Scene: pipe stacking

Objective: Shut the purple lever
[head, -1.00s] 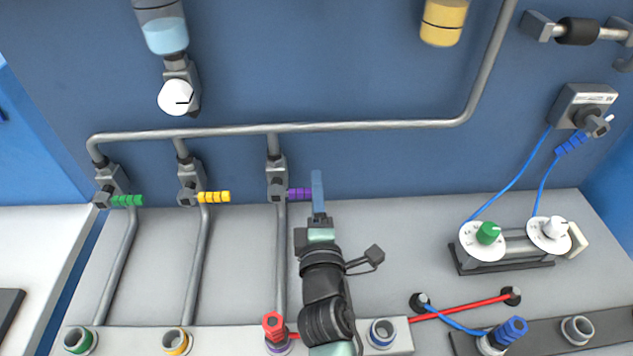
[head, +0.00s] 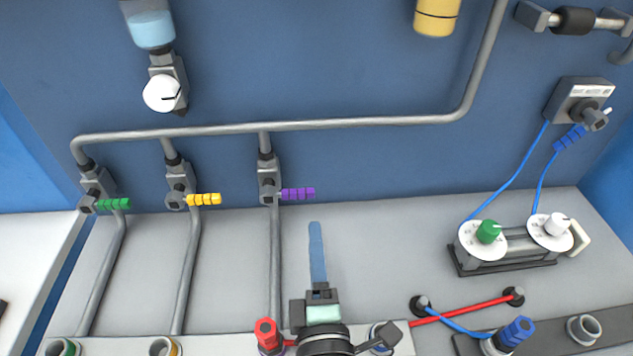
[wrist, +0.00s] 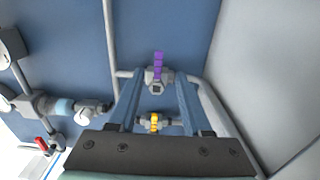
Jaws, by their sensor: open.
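The purple lever (head: 298,194) sticks out sideways to the right from its grey valve (head: 268,181) on the third vertical pipe from the left. In the wrist view the purple lever (wrist: 158,65) shows ahead of the fingertips, between their lines, with nothing between the fingers touching it. My gripper (head: 315,225) is below and slightly right of the lever in the head view, apart from it. Its two blue fingers are spread and empty in the wrist view (wrist: 160,80).
A yellow lever (head: 204,199) and a green lever (head: 112,204) also point right on the pipes to the left. A horizontal pipe (head: 350,122) runs above. A red-capped fitting (head: 266,334) stands near my arm. The grey surface right of my gripper is clear up to the dial unit (head: 505,245).

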